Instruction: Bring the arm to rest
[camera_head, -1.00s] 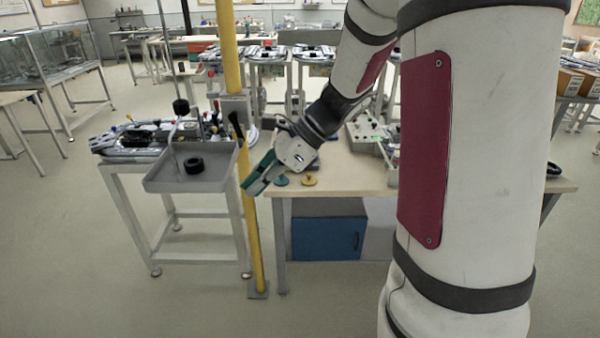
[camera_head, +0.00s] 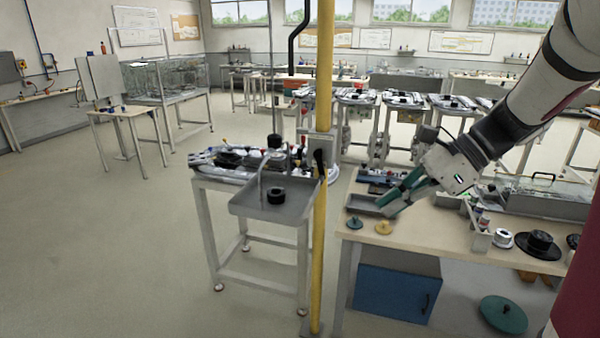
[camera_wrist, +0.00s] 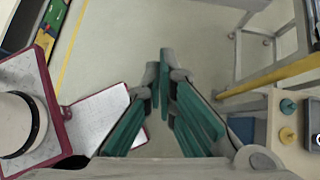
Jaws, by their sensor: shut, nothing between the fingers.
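My gripper (camera_head: 388,208) is shut and empty, with green fingers pointing down and left. In the head view it appears over the near left part of the wooden workbench (camera_head: 440,228); I cannot tell its exact height. In the wrist view my gripper (camera_wrist: 160,80) has its fingertips together over bare floor. My arm comes in from the upper right of the head view and is bent, with the wrist low.
A yellow post (camera_head: 321,200) stands left of the workbench, beside a station with a grey tray (camera_head: 250,208). A yellow disc (camera_head: 384,227) and a teal disc (camera_head: 355,223) lie on the bench. A blue cabinet (camera_head: 395,288) sits underneath. The floor at left is clear.

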